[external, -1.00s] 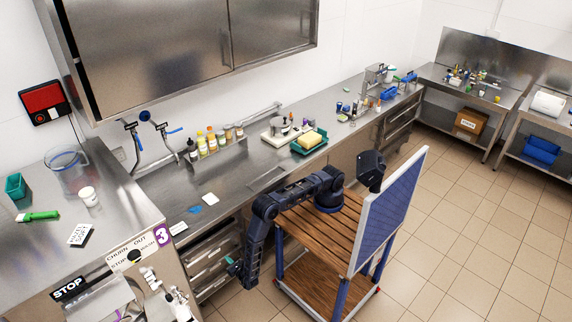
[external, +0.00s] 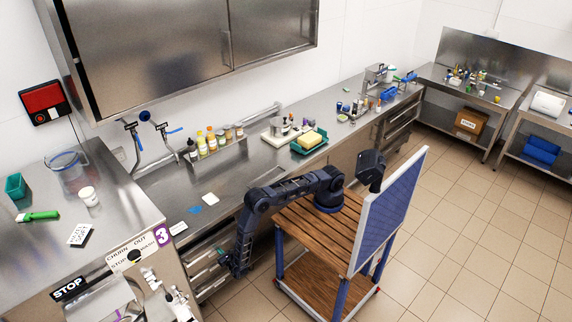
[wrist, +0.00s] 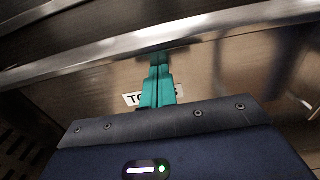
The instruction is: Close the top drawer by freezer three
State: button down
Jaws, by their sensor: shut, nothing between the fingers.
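The drawer stack stands under the counter, just right of freezer three with its purple "3" sign (external: 162,236). The top drawer (external: 203,253) is partly hidden by my arm, and I cannot tell how far out it is. In the wrist view, a steel drawer front (wrist: 215,75) fills the middle, with a bright metal edge (wrist: 225,24) across it. My gripper (wrist: 158,60) has teal fingers shut together, empty, pointing at that front just below the edge. The fingers partly cover a white label (wrist: 131,99). Contact cannot be told. In the external view, my gripper (external: 226,260) is by the drawer fronts.
The tiled floor (external: 470,230) to the right is open.

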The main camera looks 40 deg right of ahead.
aim_at(214, 244)
jog(key=shift+w+r, duration=0.1)
jog(key=shift+w, duration=2.55)
jog(key=s, duration=1.5)
